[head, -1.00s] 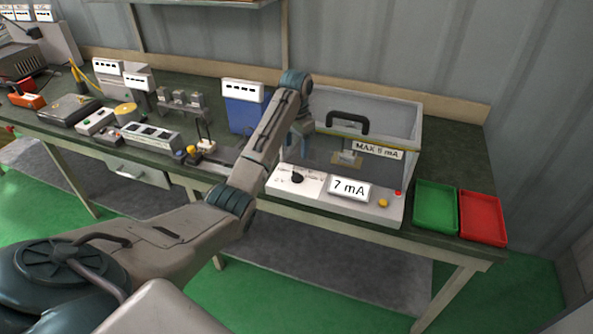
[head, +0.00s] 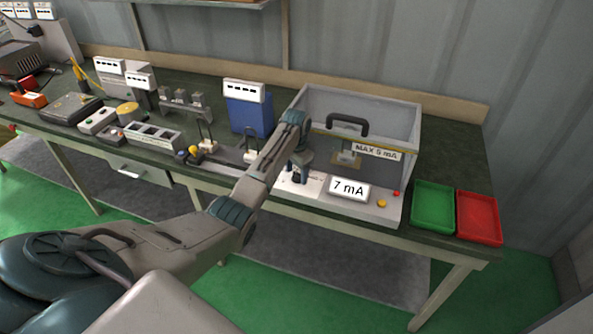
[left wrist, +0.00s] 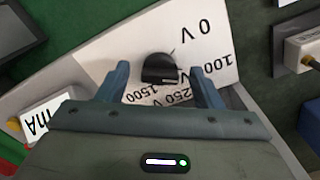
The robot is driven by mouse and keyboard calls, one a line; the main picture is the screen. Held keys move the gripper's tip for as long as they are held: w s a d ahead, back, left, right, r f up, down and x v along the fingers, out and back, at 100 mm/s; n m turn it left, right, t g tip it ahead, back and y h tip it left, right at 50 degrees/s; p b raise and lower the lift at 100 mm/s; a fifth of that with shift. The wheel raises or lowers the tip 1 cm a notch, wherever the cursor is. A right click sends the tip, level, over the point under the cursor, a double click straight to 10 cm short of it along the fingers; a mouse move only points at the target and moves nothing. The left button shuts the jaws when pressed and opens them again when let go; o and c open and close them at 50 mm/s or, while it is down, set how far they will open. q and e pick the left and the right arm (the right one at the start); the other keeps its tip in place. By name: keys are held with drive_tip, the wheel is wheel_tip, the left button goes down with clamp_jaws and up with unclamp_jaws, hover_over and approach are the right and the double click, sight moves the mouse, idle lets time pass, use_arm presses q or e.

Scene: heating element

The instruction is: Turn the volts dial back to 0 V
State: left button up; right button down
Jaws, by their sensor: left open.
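The volts dial (left wrist: 160,68) is a black knob on a white panel (left wrist: 110,50) marked 0 V, 100 V, 250 V and 1500 V. I cannot tell for sure which mark it points at. My left gripper (left wrist: 162,82) is open, its two blue fingers on either side of the dial; I cannot tell whether they touch it. In the head view my left gripper (head: 297,174) reaches down over the dial's panel and mostly hides the dial. The display (head: 349,189) beside it reads 7 mA. My right gripper is not in view.
Behind the panel is a grey open box (head: 395,125) with a black handle (head: 347,122) and a MAX 5 mA label (head: 377,152). A green tray (head: 433,229) and a red tray (head: 479,238) lie to the right. A blue unit (head: 248,117) stands to the left.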

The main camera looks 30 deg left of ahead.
use_arm(q)
drive_tip(key=c, duration=1)
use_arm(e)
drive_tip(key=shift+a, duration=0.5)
use_arm(q)
drive_tip(key=shift+r+n+p, duration=0.25)
drive_tip(key=shift+n+p, duration=0.75)
drive_tip(key=shift+p, duration=0.1)
drive_tip(key=shift+d+n+p, duration=0.1)
drive_tip(key=shift+n+p, duration=1)
drive_tip(key=shift+n, duration=0.1)
drive_tip(key=n+p, duration=0.2)
drive_tip(key=n, duration=0.2)
drive_tip(key=shift+w+d+n+p, duration=0.1)
drive_tip(key=shift+n+p, duration=0.2)
drive_tip(key=shift+p, duration=0.05)
drive_tip(key=shift+f+n+p, duration=0.1)
drive_tip(key=shift+n+p, duration=0.55)
drive_tip(key=shift+n, duration=0.85)
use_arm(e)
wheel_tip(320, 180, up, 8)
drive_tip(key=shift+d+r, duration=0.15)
use_arm(q)
drive_tip(key=shift+w, duration=0.1)
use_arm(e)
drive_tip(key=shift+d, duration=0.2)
use_arm(q)
drive_tip(key=o, duration=1)
drive_tip(key=shift+f, duration=0.1)
